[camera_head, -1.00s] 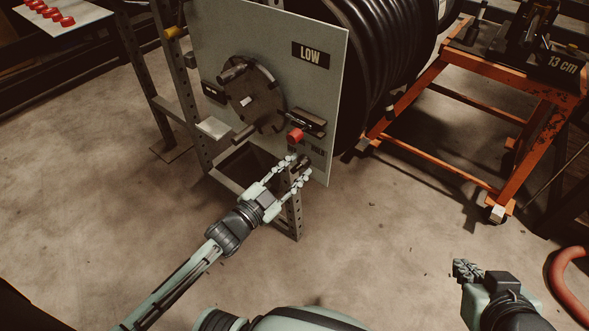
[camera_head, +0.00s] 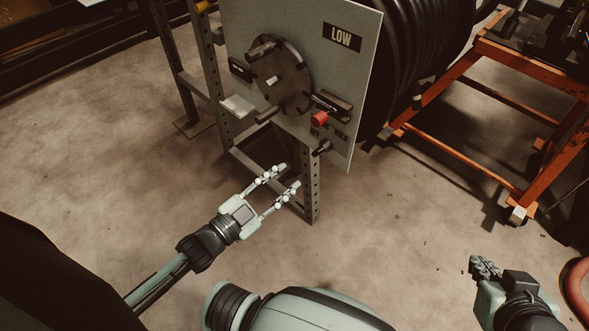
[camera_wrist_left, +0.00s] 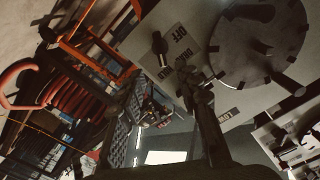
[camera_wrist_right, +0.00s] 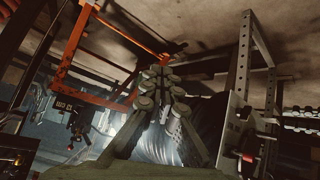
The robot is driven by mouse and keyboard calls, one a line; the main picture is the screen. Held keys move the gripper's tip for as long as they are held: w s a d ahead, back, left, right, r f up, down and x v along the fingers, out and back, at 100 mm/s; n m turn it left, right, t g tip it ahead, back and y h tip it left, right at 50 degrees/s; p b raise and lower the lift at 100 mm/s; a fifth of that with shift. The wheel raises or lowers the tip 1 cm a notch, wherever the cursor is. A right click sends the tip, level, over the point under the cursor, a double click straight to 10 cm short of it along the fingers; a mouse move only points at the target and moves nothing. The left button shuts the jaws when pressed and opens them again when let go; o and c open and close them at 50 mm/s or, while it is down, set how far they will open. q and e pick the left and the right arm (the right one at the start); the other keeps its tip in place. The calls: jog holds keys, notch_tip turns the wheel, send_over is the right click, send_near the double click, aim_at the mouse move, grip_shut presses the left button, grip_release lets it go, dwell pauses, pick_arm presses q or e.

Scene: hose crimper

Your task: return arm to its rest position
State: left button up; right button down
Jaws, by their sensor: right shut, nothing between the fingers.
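My left gripper (camera_head: 279,183) is open and empty in the head view. It is in front of the reel stand, below the grey panel (camera_head: 348,75) marked LOW, with its fingers apart and clear of the panel. In the left wrist view the panel (camera_wrist_left: 192,20) shows a dark disc with pegs and a small dark knob beside the word OFF. My right gripper (camera_head: 485,268) is at the lower right of the head view, over the bare floor, with its fingers together. In the right wrist view its fingers (camera_wrist_right: 160,80) meet with nothing between them.
A red knob (camera_head: 319,119) and a dark knob (camera_head: 323,147) stick out of the panel. Black hose (camera_head: 432,45) is coiled behind it. An orange cart (camera_head: 540,160) stands at the right. A red hose (camera_head: 577,285) is near my right arm. The floor between the grippers is clear.

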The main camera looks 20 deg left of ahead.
pick_arm(q)
jog(key=shift+s+a, duration=0.1)
jog(key=shift+s, duration=0.15)
dwell(0.3)
